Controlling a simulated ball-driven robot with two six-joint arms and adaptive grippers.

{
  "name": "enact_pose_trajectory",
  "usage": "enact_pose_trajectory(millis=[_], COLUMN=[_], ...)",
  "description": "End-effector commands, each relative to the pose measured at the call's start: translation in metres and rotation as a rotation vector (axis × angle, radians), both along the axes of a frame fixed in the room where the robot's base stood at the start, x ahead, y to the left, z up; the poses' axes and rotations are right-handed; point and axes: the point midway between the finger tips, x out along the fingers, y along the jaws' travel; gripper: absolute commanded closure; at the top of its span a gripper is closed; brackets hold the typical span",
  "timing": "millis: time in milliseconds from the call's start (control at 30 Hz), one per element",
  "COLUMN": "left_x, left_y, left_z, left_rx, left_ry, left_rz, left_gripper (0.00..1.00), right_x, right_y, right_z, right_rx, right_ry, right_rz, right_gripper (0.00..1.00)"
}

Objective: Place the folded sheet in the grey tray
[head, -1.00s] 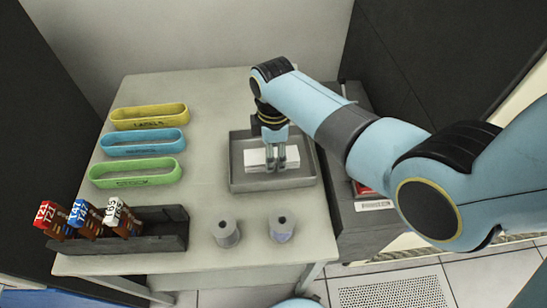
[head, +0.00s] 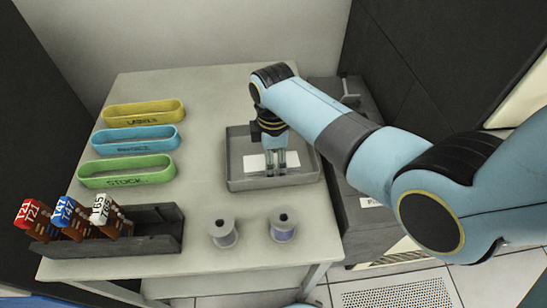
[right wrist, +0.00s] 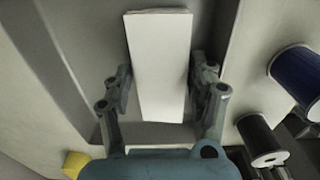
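The folded sheet (head: 255,163) is a white, narrow rectangle low inside the grey tray (head: 243,184) in the head view. In the right wrist view the sheet (right wrist: 160,50) runs lengthwise between the fingers. My right gripper (head: 276,172) points down into the tray over the sheet. In the right wrist view the right gripper (right wrist: 162,78) has a finger against each long edge, seemingly shut on the sheet. Whether the sheet's underside touches the tray floor is hidden. My left gripper is not in view.
Two spools (head: 223,232) (head: 283,224) stand in front of the tray. A dark card rack (head: 150,243) with several coloured cards is front left. Yellow (head: 145,111), blue (head: 138,139) and green (head: 128,172) oval holders line the left. The table between holders and tray is clear.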

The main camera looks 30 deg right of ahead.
Motion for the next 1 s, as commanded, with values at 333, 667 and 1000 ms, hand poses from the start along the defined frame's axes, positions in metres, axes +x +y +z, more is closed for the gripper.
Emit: enact_pose_trajectory(millis=[333,667,1000], left_x=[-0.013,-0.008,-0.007], left_y=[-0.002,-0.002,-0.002], left_z=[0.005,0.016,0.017], left_rx=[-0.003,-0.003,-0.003], left_ry=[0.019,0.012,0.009], left_rz=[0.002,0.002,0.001], left_gripper=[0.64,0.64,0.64], right_x=[0.001,0.001,0.0], right_y=[0.0,0.0,0.0], right_z=[0.023,0.095,0.123], right_rx=[0.001,0.001,0.0], right_ry=[-0.004,-0.004,0.001], right_rz=[0.0,0.0,0.0], right_gripper=[0.42,0.42,0.42])
